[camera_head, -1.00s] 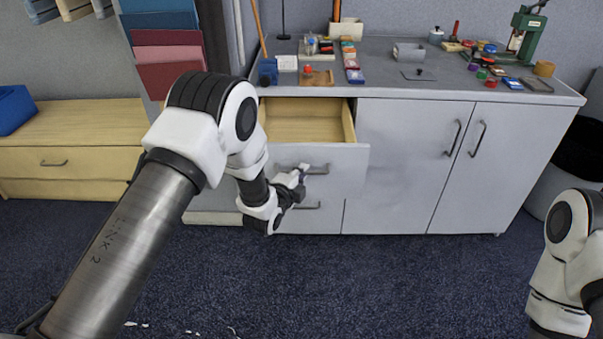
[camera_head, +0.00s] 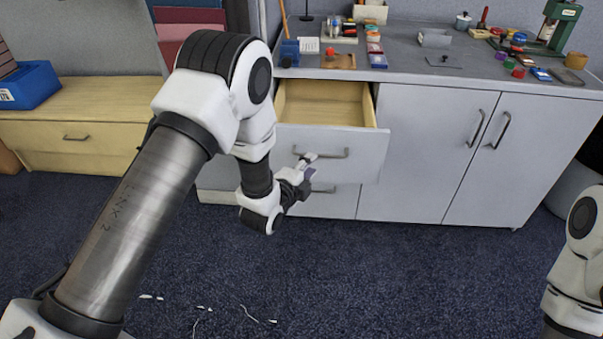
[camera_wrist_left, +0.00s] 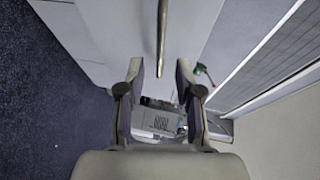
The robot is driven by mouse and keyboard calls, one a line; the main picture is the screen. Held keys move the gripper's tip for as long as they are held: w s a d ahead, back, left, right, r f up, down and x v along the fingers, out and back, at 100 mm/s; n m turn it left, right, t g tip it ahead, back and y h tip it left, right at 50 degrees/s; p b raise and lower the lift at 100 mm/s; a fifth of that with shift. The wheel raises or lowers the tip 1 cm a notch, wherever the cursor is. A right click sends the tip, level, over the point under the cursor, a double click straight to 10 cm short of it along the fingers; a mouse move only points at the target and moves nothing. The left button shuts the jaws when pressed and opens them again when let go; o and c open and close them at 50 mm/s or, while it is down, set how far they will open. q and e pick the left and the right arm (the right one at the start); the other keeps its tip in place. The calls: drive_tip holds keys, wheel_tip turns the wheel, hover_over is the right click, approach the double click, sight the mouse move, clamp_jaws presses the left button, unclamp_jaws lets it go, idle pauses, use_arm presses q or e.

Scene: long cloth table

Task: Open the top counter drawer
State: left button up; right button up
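The top counter drawer (camera_head: 328,147) stands pulled out of the grey counter, with its bare wooden inside (camera_head: 323,103) showing. Its dark bar handle (camera_head: 326,154) is on the front panel. My left gripper (camera_head: 309,168) is at the left end of that handle, close to the panel. In the left wrist view my left gripper (camera_wrist_left: 160,72) has its two fingers apart, with a bar handle (camera_wrist_left: 162,35) reaching down toward the gap between them. Nothing is clamped. Contact with the handle cannot be told. My right arm shows at the lower right; its gripper is out of frame.
A lower drawer (camera_head: 330,198) is shut beneath the open one. Two cupboard doors (camera_head: 436,150) are shut to the right. Tools and small parts cover the countertop (camera_head: 470,70). A wooden chest (camera_head: 90,140) with a blue bin (camera_head: 32,86) stands left. The carpet in front is mostly clear.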

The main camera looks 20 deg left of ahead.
use_arm(q)
drive_tip(key=v, duration=0.5)
drive_tip(key=shift+s, duration=0.2)
drive_tip(key=shift+f, duration=0.1)
drive_tip(key=s+a+f+n+g+y, duration=0.25)
drive_tip(key=s+f+n+g, duration=0.9)
drive_tip(key=s+f, duration=1.35)
drive_tip(key=s+r+n+g, duration=0.1)
drive_tip(key=s+n+g, duration=0.4)
drive_tip(key=s+n, duration=0.3)
wheel_tip(320, 180, up, 17)
drive_tip(key=p, duration=1.6)
drive_tip(key=shift+s+a+f+m+t, duration=0.2)
drive_tip(key=shift+s+a+m+t, duration=0.15)
drive_tip(key=shift+s, duration=0.1)
